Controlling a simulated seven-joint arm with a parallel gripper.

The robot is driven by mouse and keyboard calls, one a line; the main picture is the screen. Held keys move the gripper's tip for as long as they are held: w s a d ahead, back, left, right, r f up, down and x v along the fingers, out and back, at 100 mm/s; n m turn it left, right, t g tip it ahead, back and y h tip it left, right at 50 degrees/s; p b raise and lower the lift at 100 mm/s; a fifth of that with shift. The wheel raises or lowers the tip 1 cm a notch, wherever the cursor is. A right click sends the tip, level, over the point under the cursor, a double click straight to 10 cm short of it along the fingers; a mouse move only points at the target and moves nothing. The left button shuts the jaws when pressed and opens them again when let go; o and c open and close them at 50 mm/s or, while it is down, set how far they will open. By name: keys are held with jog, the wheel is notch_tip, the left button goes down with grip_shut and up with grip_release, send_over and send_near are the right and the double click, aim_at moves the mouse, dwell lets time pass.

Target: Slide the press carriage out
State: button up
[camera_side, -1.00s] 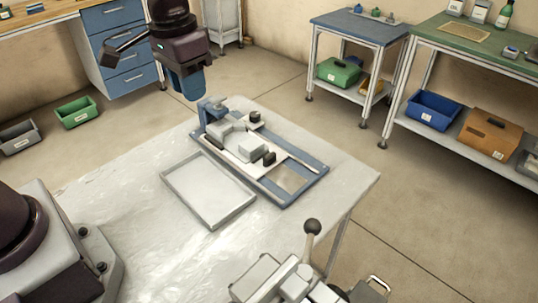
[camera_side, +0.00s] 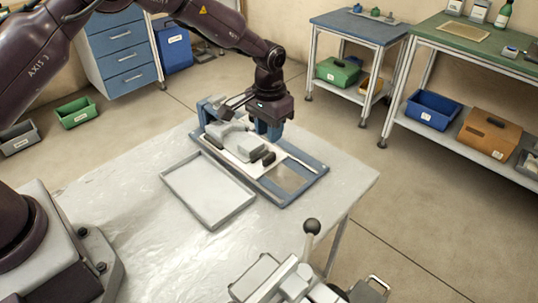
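The press fixture has a blue base frame (camera_side: 312,178) on the white table. A pale carriage plate (camera_side: 243,157) lies in it, bearing a grey block (camera_side: 235,143) and a dark knob or handle (camera_side: 264,158) at the near right end. A blue upright part (camera_side: 207,108) stands at the frame's back left. My gripper (camera_side: 269,138) points down over the far side of the carriage, with its blue fingers low beside the grey block.
An empty shallow grey tray (camera_side: 207,190) lies left of the fixture. A lever with a dark ball knob (camera_side: 312,227) rises at the near table edge. The table's left part (camera_side: 120,215) is clear. A blue-topped cart (camera_side: 360,27) and a green-topped bench (camera_side: 475,48) stand behind.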

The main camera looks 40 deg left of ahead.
aim_at(269, 154)
notch_tip(269, 154, down, 8)
jog(key=shift+f, duration=0.1)
jog(key=shift+c, duration=0.2)
